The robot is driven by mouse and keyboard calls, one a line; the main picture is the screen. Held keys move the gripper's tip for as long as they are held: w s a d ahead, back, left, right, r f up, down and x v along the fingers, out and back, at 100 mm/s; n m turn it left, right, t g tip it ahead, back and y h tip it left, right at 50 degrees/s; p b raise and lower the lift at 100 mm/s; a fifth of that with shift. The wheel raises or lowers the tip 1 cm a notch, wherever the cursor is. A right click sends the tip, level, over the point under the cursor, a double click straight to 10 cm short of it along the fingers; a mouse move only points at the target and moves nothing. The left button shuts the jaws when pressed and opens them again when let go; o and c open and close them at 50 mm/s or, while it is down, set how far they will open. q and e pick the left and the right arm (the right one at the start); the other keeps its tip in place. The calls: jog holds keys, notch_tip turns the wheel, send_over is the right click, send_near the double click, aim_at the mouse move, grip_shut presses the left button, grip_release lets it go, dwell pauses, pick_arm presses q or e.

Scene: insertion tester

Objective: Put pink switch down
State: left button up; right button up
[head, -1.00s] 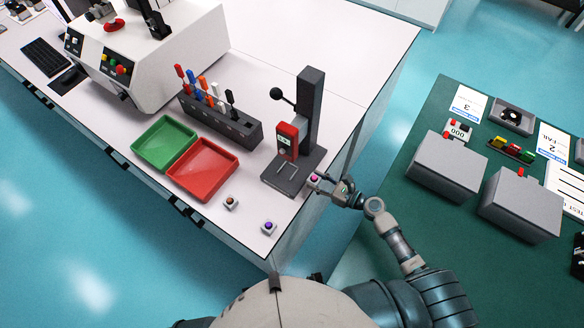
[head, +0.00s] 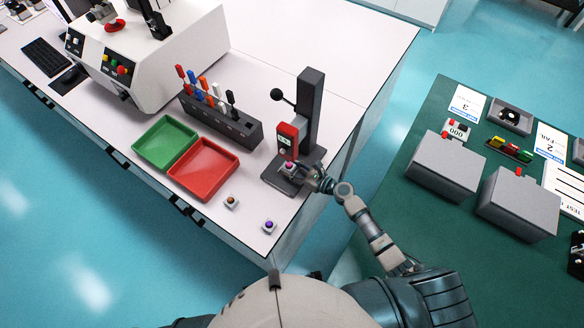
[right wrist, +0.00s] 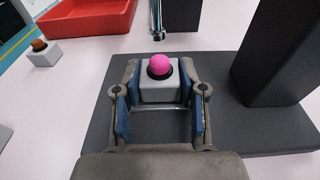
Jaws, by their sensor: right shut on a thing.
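The pink switch is a small pale grey box with a round pink button on top. It shows in the right wrist view (right wrist: 160,68) and small in the head view (head: 289,166). My right gripper (right wrist: 158,95) is shut on the box, with one blue-padded finger at each side. In the head view, the right gripper (head: 307,178) is over the dark base plate (head: 278,180) of the insertion tester. The switch is upright, near the tester's metal probe (right wrist: 157,20). I cannot tell whether the switch touches the plate. My left gripper is not in view.
The tester's dark column (head: 311,110) stands just behind the switch. A red tray (head: 204,170) and a green tray (head: 165,143) lie to the left. An orange-button switch (head: 231,202) and a purple-button switch (head: 269,226) stand near the table's front edge.

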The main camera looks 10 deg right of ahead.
jog(key=shift+f, duration=0.2)
jog(key=o, duration=1.1)
jog(key=shift+o, duration=0.2)
